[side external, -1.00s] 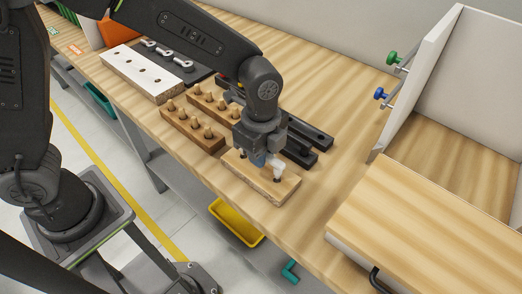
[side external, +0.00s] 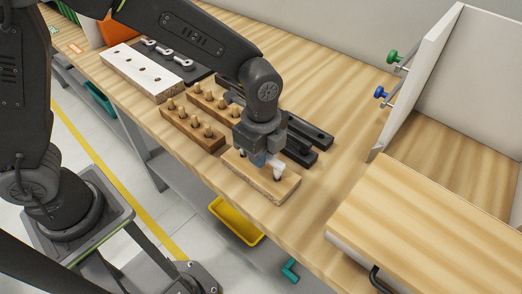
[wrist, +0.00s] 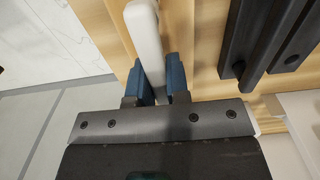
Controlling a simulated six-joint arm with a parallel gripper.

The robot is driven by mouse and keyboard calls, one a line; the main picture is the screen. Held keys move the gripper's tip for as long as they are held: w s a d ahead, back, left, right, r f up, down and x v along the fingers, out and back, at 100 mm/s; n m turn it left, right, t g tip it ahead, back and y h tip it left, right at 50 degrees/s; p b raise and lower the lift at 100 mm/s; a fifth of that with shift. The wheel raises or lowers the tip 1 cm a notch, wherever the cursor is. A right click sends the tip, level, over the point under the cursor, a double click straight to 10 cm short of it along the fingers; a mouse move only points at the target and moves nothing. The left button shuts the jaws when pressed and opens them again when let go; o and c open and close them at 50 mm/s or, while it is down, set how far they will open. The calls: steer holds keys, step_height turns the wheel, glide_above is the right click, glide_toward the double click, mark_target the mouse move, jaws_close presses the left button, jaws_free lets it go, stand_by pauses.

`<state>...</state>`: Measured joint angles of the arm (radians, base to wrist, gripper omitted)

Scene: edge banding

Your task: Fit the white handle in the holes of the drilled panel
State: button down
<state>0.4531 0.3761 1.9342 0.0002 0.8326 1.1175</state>
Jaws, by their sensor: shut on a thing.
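My gripper (side external: 259,160) is shut on the white handle (side external: 277,165). In the wrist view the handle (wrist: 148,45) is a smooth white bar between the two blue fingers (wrist: 158,80). The drilled panel (side external: 284,192) is a small pale wooden board near the table's front edge, directly below my gripper. A dark hole (side external: 278,179) shows in it just under the handle. The handle is over the panel, low and close to its top. My gripper hides part of the panel, and I cannot tell whether the handle's ends are inside the holes.
Two peg blocks (side external: 192,130) stand left of the panel. Black bars (side external: 300,150) lie close behind it. A white board with holes (side external: 140,72) and a black tray of metal handles (side external: 168,55) are farther left. A large cabinet (side external: 440,215) stands to the right.

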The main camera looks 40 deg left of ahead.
steer(key=shift+f, duration=0.8)
stand_by(1.0)
steer(key=c, duration=1)
jaws_free()
steer(key=shift+r, duration=0.1)
steer(key=shift+r, duration=2.45)
